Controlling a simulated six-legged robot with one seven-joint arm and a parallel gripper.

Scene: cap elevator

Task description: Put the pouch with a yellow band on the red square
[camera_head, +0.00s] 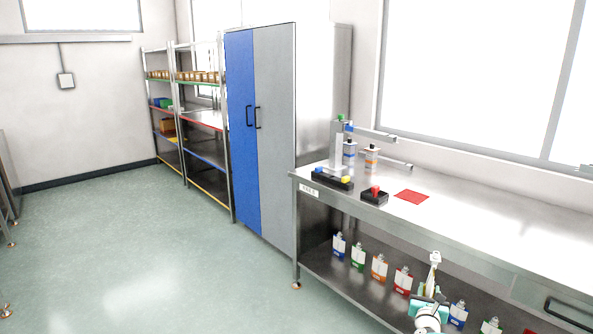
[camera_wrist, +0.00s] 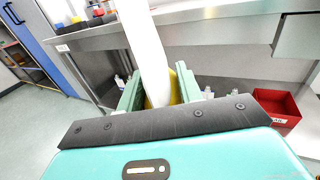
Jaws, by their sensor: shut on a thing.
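My gripper (camera_wrist: 160,92) is shut on a pale pouch (camera_wrist: 146,45). The pouch stands up between the two green fingers, with a yellow patch showing low between them. In the head view my gripper (camera_head: 431,294) is at the bottom, in front of the bench's lower shelf, and the pale top of the pouch (camera_head: 435,262) sticks up from it. The fingers hide most of its band. The red square (camera_head: 411,197) lies flat and bare on the steel bench top, above and beyond my gripper.
Several pouches with blue, green, orange and red bands, such as the orange one (camera_head: 379,268), stand on the lower shelf (camera_head: 335,283). A black block with a red part (camera_head: 375,196) sits left of the square. A red bin (camera_wrist: 279,110) is on the right.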

